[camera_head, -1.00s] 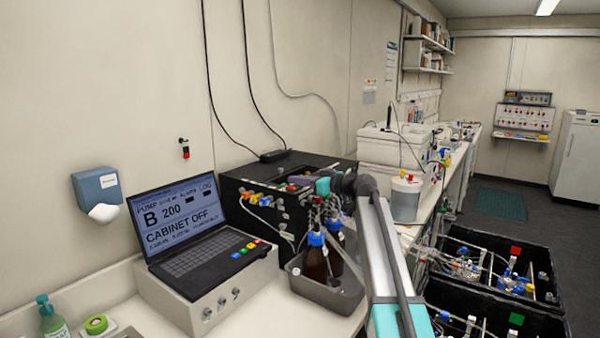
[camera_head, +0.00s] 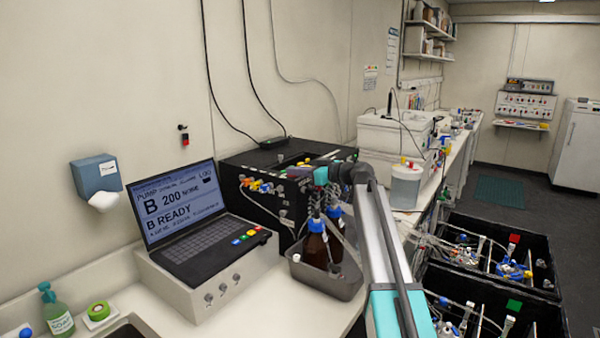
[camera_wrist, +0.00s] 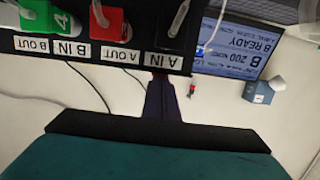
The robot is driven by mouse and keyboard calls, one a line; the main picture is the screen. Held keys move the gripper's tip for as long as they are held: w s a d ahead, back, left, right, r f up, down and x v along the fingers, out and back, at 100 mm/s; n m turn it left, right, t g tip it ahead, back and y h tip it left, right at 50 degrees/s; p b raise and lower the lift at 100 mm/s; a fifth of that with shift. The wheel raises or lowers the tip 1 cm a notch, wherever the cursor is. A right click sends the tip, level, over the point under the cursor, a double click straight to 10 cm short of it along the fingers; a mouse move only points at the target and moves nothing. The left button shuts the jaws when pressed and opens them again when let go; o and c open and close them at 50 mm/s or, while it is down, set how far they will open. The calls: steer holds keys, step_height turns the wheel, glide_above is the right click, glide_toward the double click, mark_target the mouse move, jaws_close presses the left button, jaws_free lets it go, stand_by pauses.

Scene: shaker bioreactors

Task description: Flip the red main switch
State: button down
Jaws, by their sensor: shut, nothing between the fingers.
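The black cabinet (camera_head: 283,217) stands on the counter to the right of the laptop, with coloured fittings on its front. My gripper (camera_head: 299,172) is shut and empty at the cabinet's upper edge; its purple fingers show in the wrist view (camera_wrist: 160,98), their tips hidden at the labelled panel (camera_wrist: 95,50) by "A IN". That inverted panel carries a red block (camera_wrist: 107,22) and a green block (camera_wrist: 45,20). No red main switch can be picked out for certain. A small black-and-red fitting (camera_head: 184,136) is on the wall above the laptop, apart from my gripper.
The laptop (camera_head: 180,212) reads "B READY". Brown bottles (camera_head: 316,245) stand in a grey tray (camera_head: 325,280) in front of the cabinet. Black crates (camera_head: 500,235) with glassware are at the right. A soap bottle (camera_head: 57,312) is at the lower left.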

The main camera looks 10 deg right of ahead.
steer(key=shift+d, duration=0.35)
steer(key=shift+a+r, duration=0.1)
steer(key=shift+a, duration=0.05)
steer(key=shift+r, duration=0.2)
steer(key=shift+w+r, duration=0.1)
steer(key=shift+r, duration=0.6)
step_height(320, 180, up, 2)
steer(key=shift+w+r+b, duration=0.1)
steer(key=shift+r+b, duration=0.05)
steer(key=shift+b, duration=0.25)
steer(key=r+b+v, duration=0.1)
steer(key=b+v, duration=0.2)
steer(key=v, duration=0.7)
steer(key=shift+r, duration=0.35)
steer(key=shift+w+a, duration=0.15)
steer(key=shift+a, duration=0.05)
